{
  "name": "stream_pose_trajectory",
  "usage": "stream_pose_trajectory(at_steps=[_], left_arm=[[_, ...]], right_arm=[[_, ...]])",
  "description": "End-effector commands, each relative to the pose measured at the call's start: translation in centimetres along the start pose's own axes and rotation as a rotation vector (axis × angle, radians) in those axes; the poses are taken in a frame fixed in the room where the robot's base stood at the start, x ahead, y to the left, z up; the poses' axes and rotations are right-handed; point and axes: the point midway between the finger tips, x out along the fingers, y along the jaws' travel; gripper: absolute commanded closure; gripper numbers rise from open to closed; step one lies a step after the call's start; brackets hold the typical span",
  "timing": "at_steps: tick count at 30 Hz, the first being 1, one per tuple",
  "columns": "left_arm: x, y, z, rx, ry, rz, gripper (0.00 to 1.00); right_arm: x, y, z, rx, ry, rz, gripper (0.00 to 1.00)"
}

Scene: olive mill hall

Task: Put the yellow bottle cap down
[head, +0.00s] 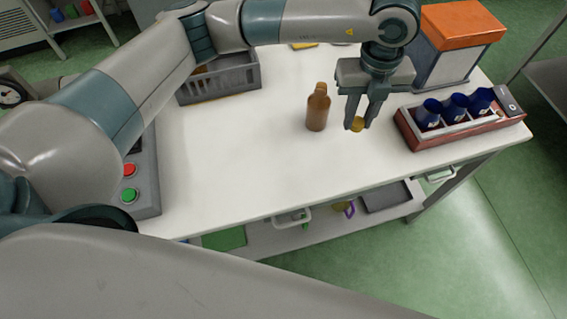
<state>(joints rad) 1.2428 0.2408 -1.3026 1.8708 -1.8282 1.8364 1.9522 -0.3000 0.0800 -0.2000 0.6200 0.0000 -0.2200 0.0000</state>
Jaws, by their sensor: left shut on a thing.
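The yellow bottle cap (357,125) is a small round piece between the fingertips of my left gripper (358,122). The gripper points down over the white table (250,150) and is shut on the cap. Whether the cap touches the table top I cannot tell. A brown bottle (317,108) stands upright on the table, just left of the gripper and apart from it. My right gripper is not in view.
A red-brown rack (412,131) with blue cups (455,108) stands right of the gripper. Behind it is an orange-topped box (460,22). A grey crate (222,84) stands at the back left. A control box (148,180) with red and green buttons is left. The table's middle is clear.

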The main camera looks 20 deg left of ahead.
Motion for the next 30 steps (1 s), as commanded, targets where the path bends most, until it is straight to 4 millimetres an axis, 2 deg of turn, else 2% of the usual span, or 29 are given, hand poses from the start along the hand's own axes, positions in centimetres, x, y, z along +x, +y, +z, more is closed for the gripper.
stream_pose_trajectory(at_steps=[1, 6, 12, 18, 30], left_arm=[[0.3, 0.9, -1.6, -0.008, 0.003, -0.002, 1.0], [0.7, 4.0, -6.0, -0.067, 0.003, -0.002, 1.0], [0.8, 7.1, -9.5, -0.129, 0.001, -0.003, 1.0], [0.8, 8.6, -10.8, -0.161, 0.0, -0.002, 1.0], [0.8, 8.8, -10.8, -0.165, -0.001, -0.001, 1.0]], right_arm=[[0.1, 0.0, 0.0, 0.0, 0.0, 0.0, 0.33], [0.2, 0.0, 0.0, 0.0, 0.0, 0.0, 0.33], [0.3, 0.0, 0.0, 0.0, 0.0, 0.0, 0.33], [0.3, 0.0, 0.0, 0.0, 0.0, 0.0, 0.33], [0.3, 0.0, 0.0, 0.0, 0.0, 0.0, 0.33]])
